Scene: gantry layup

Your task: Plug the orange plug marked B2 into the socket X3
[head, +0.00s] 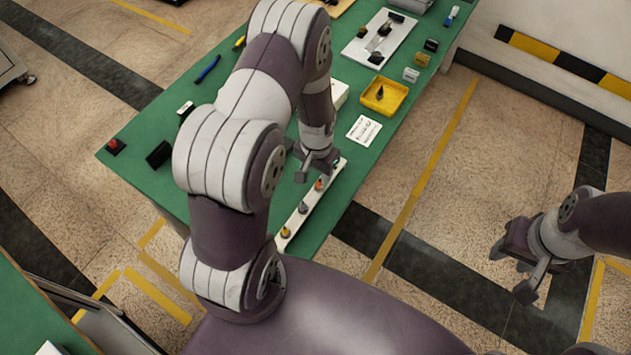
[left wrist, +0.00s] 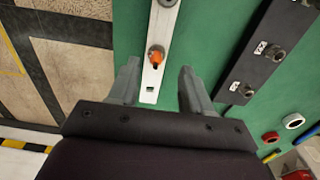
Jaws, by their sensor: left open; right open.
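The orange plug (head: 319,184) stands on a white strip (head: 294,222) near the table's front edge. In the left wrist view the orange plug (left wrist: 156,56) sits on the white strip (left wrist: 152,90), just beyond my fingertips and between their lines. No B2 mark is readable. My left gripper (head: 317,170) is open and empty above the strip; its fingers (left wrist: 157,80) show apart in the wrist view. A dark panel (left wrist: 254,64) with labelled round sockets lies to the right there; I cannot tell which is X3. My right gripper (head: 514,268) is open and empty, over the floor.
A yellow plug (head: 286,232) and a grey one (head: 303,208) share the strip. A white card (head: 364,130), a yellow tray (head: 384,108) and a white board (head: 352,47) lie on the green table (head: 425,41). My left arm hides the table's middle.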

